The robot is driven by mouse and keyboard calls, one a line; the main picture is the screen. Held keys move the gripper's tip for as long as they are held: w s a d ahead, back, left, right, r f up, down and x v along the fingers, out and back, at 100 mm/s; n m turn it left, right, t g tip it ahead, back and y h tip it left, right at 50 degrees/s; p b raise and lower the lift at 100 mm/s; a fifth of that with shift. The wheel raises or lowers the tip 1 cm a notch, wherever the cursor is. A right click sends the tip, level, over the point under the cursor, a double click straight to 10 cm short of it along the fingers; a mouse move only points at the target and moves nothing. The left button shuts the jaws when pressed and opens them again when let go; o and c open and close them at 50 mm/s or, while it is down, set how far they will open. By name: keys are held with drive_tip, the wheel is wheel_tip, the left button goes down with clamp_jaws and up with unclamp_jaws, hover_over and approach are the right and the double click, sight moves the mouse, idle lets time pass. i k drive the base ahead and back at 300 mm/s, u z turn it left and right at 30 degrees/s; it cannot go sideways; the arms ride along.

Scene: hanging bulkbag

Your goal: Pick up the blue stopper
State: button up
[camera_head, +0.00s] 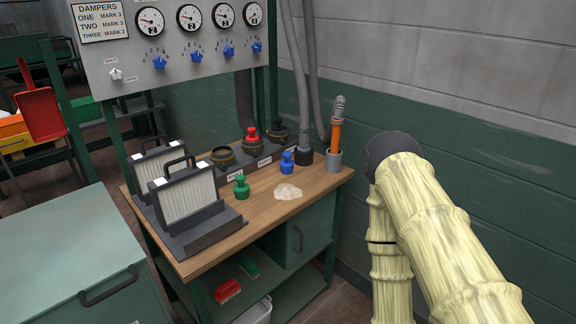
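The blue stopper (287,164) stands upright on the wooden bench top (262,192), near its back edge. It has a round knob on a wider body. A dark round port and a grey hose stand just behind it and to its right. A green stopper (241,187) stands to its left on the bench, and a red stopper (251,135) sits on a port of the dark block behind. My arm, in a cream ribbed cover, bends at the right of the view, clear of the bench. My gripper is not in view.
A pale powdery patch (288,191) lies in front of the blue stopper. An orange-handled tool stands in a grey holder (333,161) at the back right corner. Filter panels (186,194) occupy the bench's left. A gauge panel (187,71) rises behind; the wall is close at right.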

sight(286, 164)
drive_tip(key=u, duration=3.65)
drive_tip(key=k, duration=2.2)
drive_tip(key=z, duration=1.8)
drive_tip(key=i, duration=0.35)
drive_tip(key=z, duration=0.1)
